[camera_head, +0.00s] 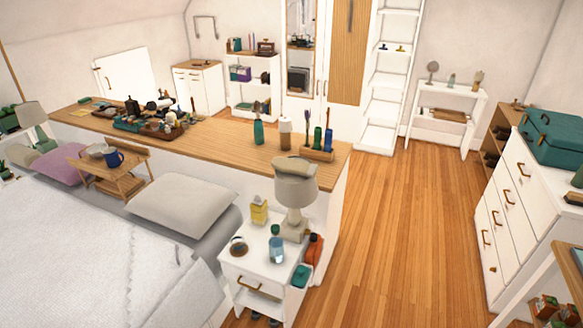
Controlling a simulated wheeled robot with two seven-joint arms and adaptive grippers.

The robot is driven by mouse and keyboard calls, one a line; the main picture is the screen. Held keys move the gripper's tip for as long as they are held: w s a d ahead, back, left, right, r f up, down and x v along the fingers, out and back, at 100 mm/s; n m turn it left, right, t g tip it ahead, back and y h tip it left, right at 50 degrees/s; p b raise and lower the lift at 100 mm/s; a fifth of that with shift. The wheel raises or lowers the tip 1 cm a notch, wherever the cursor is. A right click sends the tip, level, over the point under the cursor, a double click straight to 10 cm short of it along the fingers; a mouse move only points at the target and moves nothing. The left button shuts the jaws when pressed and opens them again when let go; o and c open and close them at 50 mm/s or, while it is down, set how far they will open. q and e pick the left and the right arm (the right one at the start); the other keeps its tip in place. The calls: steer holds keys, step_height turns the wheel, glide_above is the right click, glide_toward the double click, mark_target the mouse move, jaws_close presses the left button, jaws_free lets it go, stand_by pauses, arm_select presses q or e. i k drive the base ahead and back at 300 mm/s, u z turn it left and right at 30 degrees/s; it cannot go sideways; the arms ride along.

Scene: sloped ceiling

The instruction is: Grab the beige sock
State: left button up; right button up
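A small pale beige, cloth-like shape (293,166) lies on top of the shade of a bedside lamp (296,192). It may be the beige sock, but it is too small and too close in colour to the shade to be certain. I see no other clear sock in the view. Neither of my grippers is in view.
The lamp stands on a white nightstand (247,262) crowded with a glass, bottles and small items. A bed (90,255) is at left, with a long wooden-topped counter (215,140) behind it. A white dresser (507,215) stands at right. The wooden floor (400,230) between is clear.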

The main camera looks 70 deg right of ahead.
mark_target(283, 165)
steer(key=z, duration=1.9)
steer(key=i, duration=0.9)
steer(key=u, duration=0.2)
